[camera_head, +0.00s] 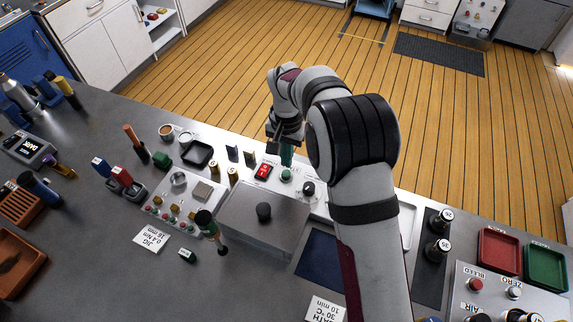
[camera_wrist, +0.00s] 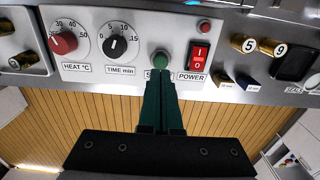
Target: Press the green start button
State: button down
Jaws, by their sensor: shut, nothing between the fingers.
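The round green start button (camera_wrist: 160,61) is on a light panel (camera_wrist: 137,50), and its label is mostly hidden behind my fingers. It also shows in the head view (camera_head: 286,176). My gripper (camera_wrist: 161,74) is shut and empty, its dark green fingers pressed together. In the wrist view the fingertips overlap the button's lower edge; in the head view my gripper (camera_head: 286,165) is right above the button. I cannot tell whether the tips touch it.
A red power switch (camera_wrist: 198,56) and a small red lamp (camera_wrist: 205,26) are right of the button. A time dial (camera_wrist: 117,45) and a red heat dial (camera_wrist: 64,43) are to its left. A grey box with a black knob (camera_head: 264,211) stands in front of the panel.

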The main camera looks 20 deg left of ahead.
aim_at(287, 175)
jog(key=shift+f, duration=1.85)
jog(key=shift+f, duration=0.85)
jog(key=shift+s+d+f, duration=0.1)
jog(key=shift+f, duration=0.2)
notch_tip(287, 175, up, 15)
jog(key=shift+w+a, duration=0.25)
jog(key=shift+w, duration=0.05)
jog(key=shift+r, duration=0.1)
